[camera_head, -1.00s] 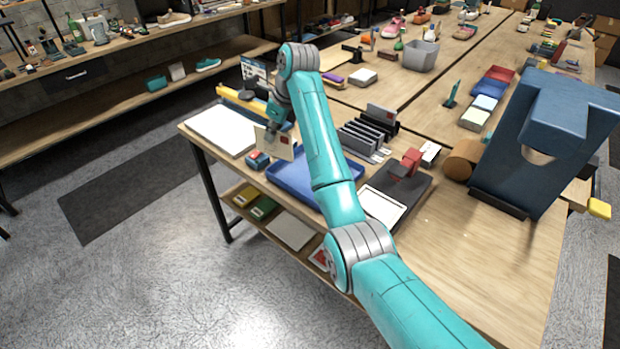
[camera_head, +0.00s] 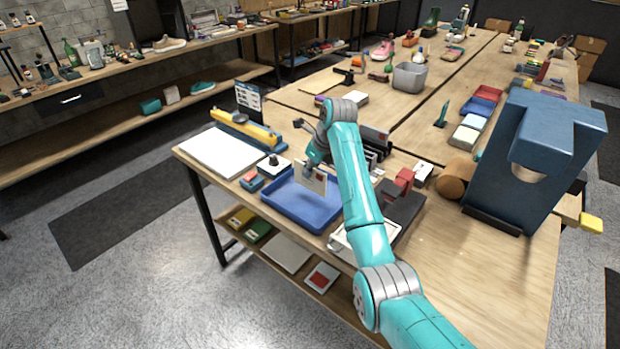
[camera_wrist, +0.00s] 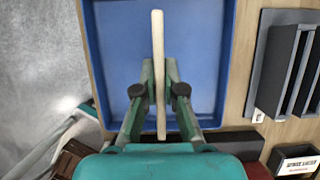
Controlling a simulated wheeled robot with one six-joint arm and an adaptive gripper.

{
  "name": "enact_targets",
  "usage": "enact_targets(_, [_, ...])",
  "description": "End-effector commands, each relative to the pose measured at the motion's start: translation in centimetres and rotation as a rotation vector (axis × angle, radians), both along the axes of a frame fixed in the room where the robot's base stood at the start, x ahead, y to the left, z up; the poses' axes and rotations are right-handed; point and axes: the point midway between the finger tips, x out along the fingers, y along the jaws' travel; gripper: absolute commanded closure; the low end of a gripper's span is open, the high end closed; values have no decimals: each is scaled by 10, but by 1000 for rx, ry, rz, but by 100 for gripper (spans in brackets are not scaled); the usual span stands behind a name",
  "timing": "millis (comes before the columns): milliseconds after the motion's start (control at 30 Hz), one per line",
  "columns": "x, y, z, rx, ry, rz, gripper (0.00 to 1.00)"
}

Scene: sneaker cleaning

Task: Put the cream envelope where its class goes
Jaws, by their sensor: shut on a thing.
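The cream envelope (camera_head: 313,179) is held upright by my gripper (camera_head: 309,168) above the blue tray (camera_head: 326,216) in the head view. In the wrist view the envelope (camera_wrist: 158,50) shows edge-on as a thin cream strip between the two fingers of my gripper (camera_wrist: 160,88), which is shut on it. The blue tray fills the middle behind it in the wrist view (camera_wrist: 112,60), and its visible floor is empty. The dark slotted sorter (camera_head: 374,142) stands right of the tray, partly hidden by my arm. It also shows in the wrist view (camera_wrist: 262,70).
A white board (camera_head: 222,151) and a yellow-and-blue bar tool (camera_head: 247,128) lie left of the tray. A red-and-blue stamp pad (camera_head: 251,180) and a black-knobbed stamp (camera_head: 273,163) sit beside it. A red device (camera_head: 403,179) and a large blue stand (camera_head: 535,150) are to the right.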

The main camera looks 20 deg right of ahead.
Motion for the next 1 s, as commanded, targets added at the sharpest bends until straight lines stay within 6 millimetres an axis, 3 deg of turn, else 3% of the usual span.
enact_targets(200, [0, 0, -29, 1, 3, 0, 100])
enact_targets(600, [0, 0, -34, 0, 1, 0, 100])
enact_targets(633, [0, 0, -33, 0, 1, 0, 84])
enact_targets(700, [0, 0, -33, 0, 1, 0, 67])
enact_targets(1000, [0, 0, -32, 1, 1, 0, 67])
